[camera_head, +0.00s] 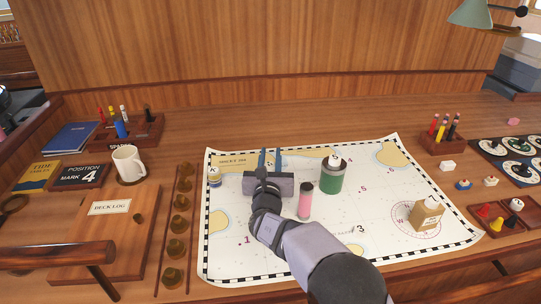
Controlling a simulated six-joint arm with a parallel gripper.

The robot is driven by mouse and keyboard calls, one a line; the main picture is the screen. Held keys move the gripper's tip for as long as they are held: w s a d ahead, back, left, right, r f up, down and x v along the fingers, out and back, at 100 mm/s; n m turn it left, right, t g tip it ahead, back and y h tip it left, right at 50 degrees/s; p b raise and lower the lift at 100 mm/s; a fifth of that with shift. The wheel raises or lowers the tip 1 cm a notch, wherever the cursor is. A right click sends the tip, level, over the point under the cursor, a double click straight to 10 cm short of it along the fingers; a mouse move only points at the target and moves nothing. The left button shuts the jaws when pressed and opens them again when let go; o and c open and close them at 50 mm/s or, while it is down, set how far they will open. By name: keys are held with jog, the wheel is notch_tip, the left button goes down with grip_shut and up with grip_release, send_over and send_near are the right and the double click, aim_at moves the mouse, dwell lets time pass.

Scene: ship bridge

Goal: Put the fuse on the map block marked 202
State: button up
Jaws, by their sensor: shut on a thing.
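My gripper (270,155) is over the upper left part of the chart, with its two blue fingers pointing away from the camera. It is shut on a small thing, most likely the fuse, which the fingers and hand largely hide. The chart (225,262) lies flat on the desk and carries small printed numbers. A label block (232,161) is printed in its upper left corner, just left of my gripper. Its lettering is too small to read surely, and I cannot make out 202 anywhere.
A pink cylinder (305,204) and a green can (333,178) stand right of my gripper. A tan box (427,216) is on the compass rose. A rack (138,137) of coloured pieces stands at the left, behind a white mug (128,160).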

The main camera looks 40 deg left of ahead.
jog(key=shift+f, duration=0.15)
jog(key=o, duration=1)
jog(key=shift+r, duration=0.25)
jog(key=shift+s+d+f, duration=0.15)
jog(key=shift+s, duration=0.2)
jog(key=b+v, duration=0.3)
jog(key=v, duration=0.8)
jog(key=shift+s+d, duration=0.1)
jog(key=shift+d, duration=0.05)
